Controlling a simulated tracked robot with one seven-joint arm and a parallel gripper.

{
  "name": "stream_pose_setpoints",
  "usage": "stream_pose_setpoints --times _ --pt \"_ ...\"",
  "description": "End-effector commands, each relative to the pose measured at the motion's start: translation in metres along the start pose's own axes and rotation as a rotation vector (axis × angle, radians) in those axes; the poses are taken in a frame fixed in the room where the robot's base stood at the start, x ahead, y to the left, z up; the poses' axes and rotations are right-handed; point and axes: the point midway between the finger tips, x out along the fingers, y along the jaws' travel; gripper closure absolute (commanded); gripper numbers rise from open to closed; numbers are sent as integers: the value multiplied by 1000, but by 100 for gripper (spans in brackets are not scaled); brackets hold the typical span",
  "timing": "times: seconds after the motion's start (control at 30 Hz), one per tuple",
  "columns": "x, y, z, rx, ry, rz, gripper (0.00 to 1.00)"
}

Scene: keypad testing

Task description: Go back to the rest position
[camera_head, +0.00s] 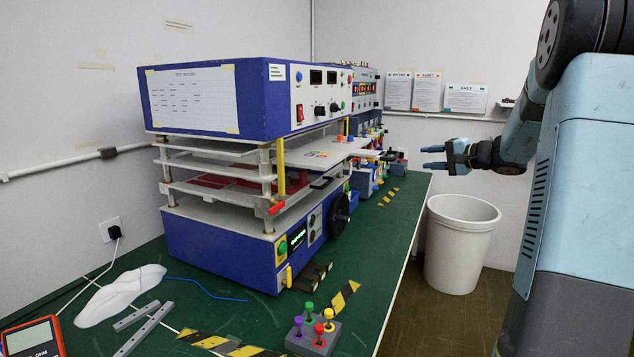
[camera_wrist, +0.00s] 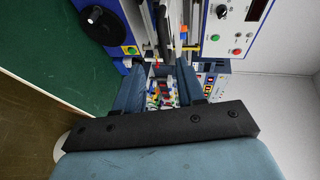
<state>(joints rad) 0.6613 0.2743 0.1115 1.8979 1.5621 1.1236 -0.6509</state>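My gripper (camera_head: 424,157) is at the right of the head view, at the end of my light-blue arm. It points left, in the air beyond the bench's right edge and above a white bin. Its two blue fingers are apart with nothing between them. The wrist view also shows my gripper (camera_wrist: 158,82) open, with only distant coloured bench items behind the gap. A blue and white test machine (camera_head: 232,240) stands on the bench to the left, apart from the gripper. A light plate (camera_head: 325,152) sticks out of its right side.
The white bin (camera_head: 458,245) stands on the floor right of the green bench (camera_head: 385,262). A grey box with coloured knobs (camera_head: 313,337) sits at the bench's front. A meter (camera_head: 35,338), metal bars (camera_head: 147,325) and a white cloth (camera_head: 120,293) lie at left. More instruments (camera_head: 365,100) stand behind the machine.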

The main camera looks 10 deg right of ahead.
Motion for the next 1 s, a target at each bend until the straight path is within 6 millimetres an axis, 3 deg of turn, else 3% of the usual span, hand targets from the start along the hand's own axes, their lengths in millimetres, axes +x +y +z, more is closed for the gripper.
stream_pose_setpoints --times 0.2,0.47,0.7,1.0 --pt "7 -20 88 -88 -132 149 61" --pt "-11 -26 196 -225 -266 365 61" --pt "-46 -18 276 -375 -338 553 61" --pt "-106 2 346 -588 -359 757 61"
